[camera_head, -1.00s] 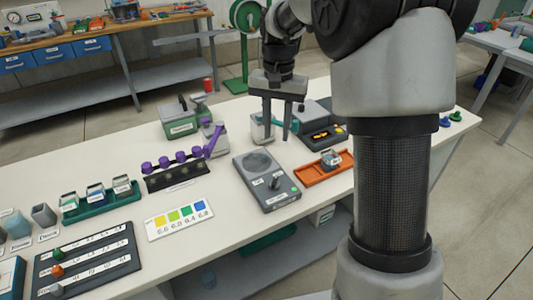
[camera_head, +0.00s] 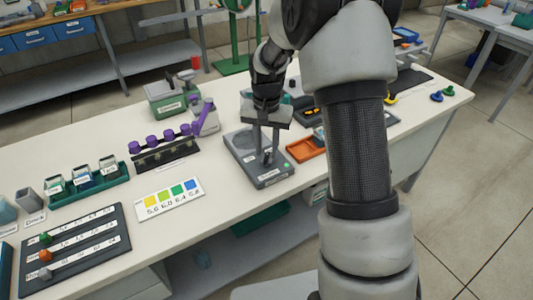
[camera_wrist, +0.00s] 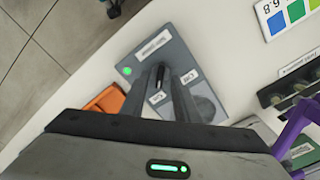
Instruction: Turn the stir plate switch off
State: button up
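A small dark switch lever (camera_wrist: 158,97) shows between my fingers in the wrist view. My gripper (camera_head: 266,157) points down over the switch end of the stir plate. Its two fingers look apart, either side of the lever. I cannot tell whether either finger touches it. In the head view the fingers partly hide the switch.
An orange tray (camera_head: 303,150) sits close to the right of the stir plate. A dark rack with purple items (camera_head: 165,155) stands at its left, and a colour chart card (camera_head: 170,199) lies nearer. Bare bench lies in front of the stir plate.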

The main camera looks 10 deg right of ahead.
jog(key=shift+f, duration=0.8)
grip_shut()
